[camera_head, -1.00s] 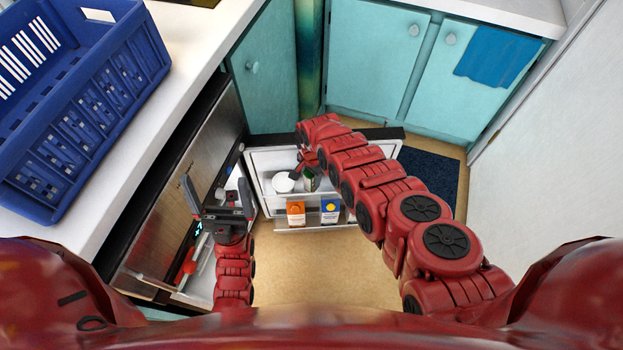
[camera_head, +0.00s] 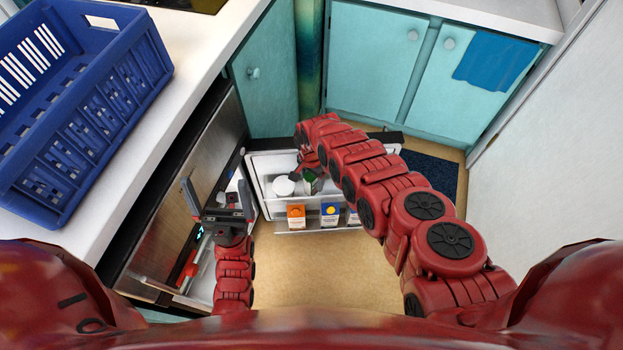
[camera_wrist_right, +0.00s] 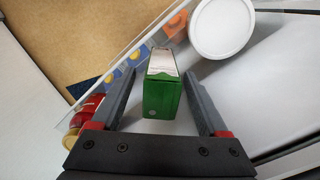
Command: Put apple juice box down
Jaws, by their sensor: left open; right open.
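The apple juice box, a small green carton with a pale top (camera_wrist_right: 162,92), is between the fingers of my right gripper (camera_wrist_right: 160,95) in the right wrist view. The fingers are open, with a gap on both sides of the box. It appears to stand on the white shelf of the open fridge door (camera_head: 262,165). In the head view the box (camera_head: 310,184) is small and partly hidden by my right arm. My left gripper (camera_head: 216,203) is open and empty in front of the fridge opening, left of the door.
A round white-lidded tub (camera_wrist_right: 221,27) is close beside the box. An orange carton (camera_head: 296,215) and a blue-and-white carton (camera_head: 330,214) stand in the door's front rack. A blue crate (camera_head: 85,110) sits on the counter at left. The floor before the door is clear.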

